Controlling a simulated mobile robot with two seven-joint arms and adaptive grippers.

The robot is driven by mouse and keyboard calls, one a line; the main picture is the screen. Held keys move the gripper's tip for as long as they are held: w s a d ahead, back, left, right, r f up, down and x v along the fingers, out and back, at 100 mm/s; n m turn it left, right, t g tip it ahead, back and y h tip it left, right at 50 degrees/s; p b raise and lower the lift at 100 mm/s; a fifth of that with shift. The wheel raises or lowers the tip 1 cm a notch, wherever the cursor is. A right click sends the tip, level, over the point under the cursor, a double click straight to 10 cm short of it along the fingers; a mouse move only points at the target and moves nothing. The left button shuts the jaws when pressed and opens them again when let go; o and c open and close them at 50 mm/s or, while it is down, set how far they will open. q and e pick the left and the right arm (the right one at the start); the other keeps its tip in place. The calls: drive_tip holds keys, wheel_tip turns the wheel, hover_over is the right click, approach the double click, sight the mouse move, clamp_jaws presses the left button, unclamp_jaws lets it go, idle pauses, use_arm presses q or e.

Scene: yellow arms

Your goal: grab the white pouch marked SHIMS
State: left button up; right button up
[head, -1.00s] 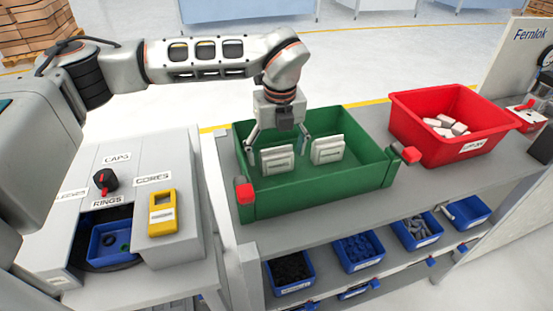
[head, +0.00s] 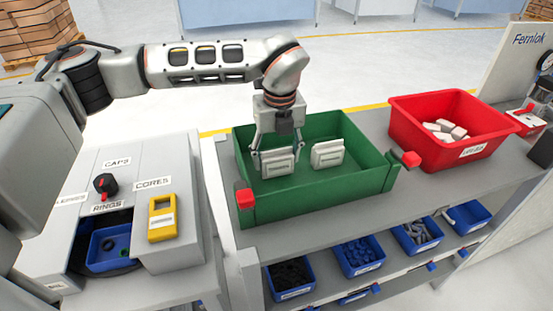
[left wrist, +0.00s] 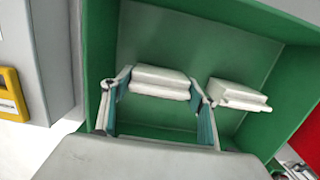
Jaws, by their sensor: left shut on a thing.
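Two white pouches stand side by side in the green bin, a left one (head: 279,164) and a right one (head: 327,154). Each has a label on its front, but the print is too small to read. My left gripper (head: 277,156) reaches down into the bin and is shut on the left pouch, one finger at each end. In the left wrist view the held pouch (left wrist: 160,82) sits between the fingers (left wrist: 160,110), and the other pouch (left wrist: 238,95) lies just to the right, outside them. My right gripper does not show.
The green bin's walls (head: 320,190) surround the gripper. A red bin (head: 440,140) with white pieces stands to the right. A grey console with a yellow device (head: 162,218) is at the left. Small blue bins (head: 358,253) sit on the shelf below.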

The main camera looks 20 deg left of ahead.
sight(276, 150)
use_arm(q)
wheel_tip(276, 150, up, 19)
drive_tip(key=shift+r, duration=0.15)
idle(0.4)
